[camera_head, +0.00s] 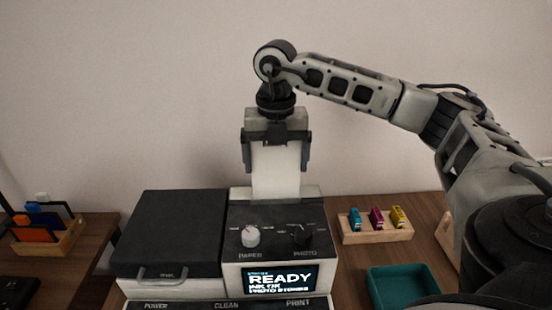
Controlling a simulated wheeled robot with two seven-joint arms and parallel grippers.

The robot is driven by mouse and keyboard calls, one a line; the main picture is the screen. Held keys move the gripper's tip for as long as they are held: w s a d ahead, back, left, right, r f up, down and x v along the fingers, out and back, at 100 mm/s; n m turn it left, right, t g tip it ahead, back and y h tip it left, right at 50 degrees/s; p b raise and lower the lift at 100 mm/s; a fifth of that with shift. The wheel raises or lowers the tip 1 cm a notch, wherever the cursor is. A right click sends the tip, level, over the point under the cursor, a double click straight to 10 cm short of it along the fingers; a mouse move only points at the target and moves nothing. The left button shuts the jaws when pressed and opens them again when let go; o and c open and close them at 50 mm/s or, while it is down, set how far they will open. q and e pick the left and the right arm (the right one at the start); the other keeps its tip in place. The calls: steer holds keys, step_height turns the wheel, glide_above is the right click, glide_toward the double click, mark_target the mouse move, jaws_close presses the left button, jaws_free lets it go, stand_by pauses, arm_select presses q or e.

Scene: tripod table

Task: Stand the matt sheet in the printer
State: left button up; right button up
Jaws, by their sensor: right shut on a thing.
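The printer (234,262) stands in the middle of the table, with a dark lid on its left half and a lit screen (278,279) reading READY. A pale sheet (276,172) stands upright at the back of the printer's right half. Its lower end meets the printer's top; I cannot tell how deep it sits in the slot. My right gripper (276,158) comes down from above and is shut on the sheet's upper part, a finger at each side edge. My left gripper is out of view.
A white knob (251,236) and a black knob (302,235) sit on the printer. A wooden holder (376,234) with cyan, magenta and yellow cartridges and a teal tray (404,283) are at right. A wooden rack (50,243) with coloured items stands far left.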

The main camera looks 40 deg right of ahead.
mark_target(276, 198)
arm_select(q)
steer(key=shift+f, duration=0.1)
arm_select(e)
steer(key=shift+f, duration=0.1)
steer(key=shift+f+b, duration=0.3)
steer(key=shift+f, duration=0.05)
steer(key=shift+f+b, duration=0.5)
steer(key=shift+f, duration=0.1)
steer(key=shift+f+b, duration=1)
steer(key=shift+f, duration=0.5)
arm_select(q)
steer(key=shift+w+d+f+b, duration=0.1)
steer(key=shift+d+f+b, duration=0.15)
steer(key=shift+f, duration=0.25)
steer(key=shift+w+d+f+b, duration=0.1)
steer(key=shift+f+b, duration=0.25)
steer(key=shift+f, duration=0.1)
arm_select(e)
steer(key=shift+f, duration=0.85)
steer(key=o, duration=0.7)
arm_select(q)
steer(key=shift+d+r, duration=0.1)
